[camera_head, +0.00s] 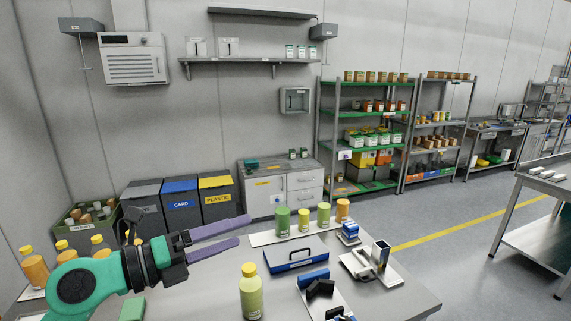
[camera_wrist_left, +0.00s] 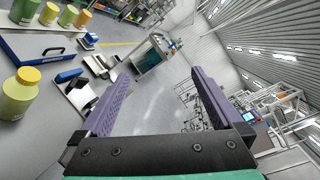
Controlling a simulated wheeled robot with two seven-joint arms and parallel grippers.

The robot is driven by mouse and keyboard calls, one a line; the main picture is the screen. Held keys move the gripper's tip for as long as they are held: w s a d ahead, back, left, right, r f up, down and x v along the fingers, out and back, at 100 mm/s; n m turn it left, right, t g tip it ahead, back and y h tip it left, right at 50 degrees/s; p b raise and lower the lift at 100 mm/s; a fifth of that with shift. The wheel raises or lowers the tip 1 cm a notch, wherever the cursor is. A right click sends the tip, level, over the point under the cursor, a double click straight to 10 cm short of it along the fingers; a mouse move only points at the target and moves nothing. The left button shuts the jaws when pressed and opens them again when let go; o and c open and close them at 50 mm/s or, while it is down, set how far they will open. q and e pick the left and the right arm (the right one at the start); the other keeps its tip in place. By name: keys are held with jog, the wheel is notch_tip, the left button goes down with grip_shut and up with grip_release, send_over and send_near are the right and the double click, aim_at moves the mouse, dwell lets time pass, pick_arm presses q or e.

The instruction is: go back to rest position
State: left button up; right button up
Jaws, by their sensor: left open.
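My left gripper (camera_head: 243,230) reaches in from the left above the table in the head view, with its two purple fingers apart and nothing between them. The fingers also show in the left wrist view (camera_wrist_left: 155,100), wide apart and empty. A green bottle with a yellow cap (camera_head: 251,292) stands upright on the table, right of and nearer than the gripper. It also shows in the left wrist view (camera_wrist_left: 18,95). My right gripper does not clearly show in either view.
The table (camera_head: 200,295) holds a blue tray (camera_head: 296,255), a white board with several bottles (camera_head: 262,238), and a metal fixture (camera_head: 378,258). Several orange bottles (camera_head: 35,268) stand at left. Bins (camera_head: 180,200) and shelves (camera_head: 360,130) stand behind. Open floor (camera_head: 450,255) lies at right.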

pick_arm(q)
jog(key=w+a+r+n+t+y, duration=0.25)
jog(key=a+r+n+t, duration=0.3)
jog(key=n+t, duration=0.6)
jog(key=a+f+n+y, duration=0.5)
jog(key=a+n+y, duration=0.2)
jog(key=n+y, duration=0.3)
jog(key=s+a+f+n+g+y, duration=0.1)
jog(key=a+f+n+g+y, duration=0.45)
jog(key=f+n, duration=0.6)
jog(key=s+d+f+g+h, duration=0.25)
jog(key=s+f+g, duration=0.35)
jog(key=s+f, duration=0.5)
jog(key=s+d+f+g+h, duration=0.25)
jog(key=s+f+g, duration=0.5)
jog(key=f, duration=0.55)
jog(key=s+f+b, duration=0.3)
jog(key=f+b, duration=0.7)
jog(key=f, duration=2.4)
jog(key=s+a+f+g+b, duration=0.1)
jog(key=s+f+b, duration=0.2)
jog(key=s+f, duration=0.5)
jog(key=s+a+f+y+b, duration=0.1)
jog(key=s+f+b, duration=0.3)
jog(key=s+f, duration=0.4)
notch_tip(320, 180, down, 4)
jog(key=shift+a+f+g, duration=0.2)
jog(key=shift+a+g, duration=0.15)
jog(key=shift+a, duration=0.2)
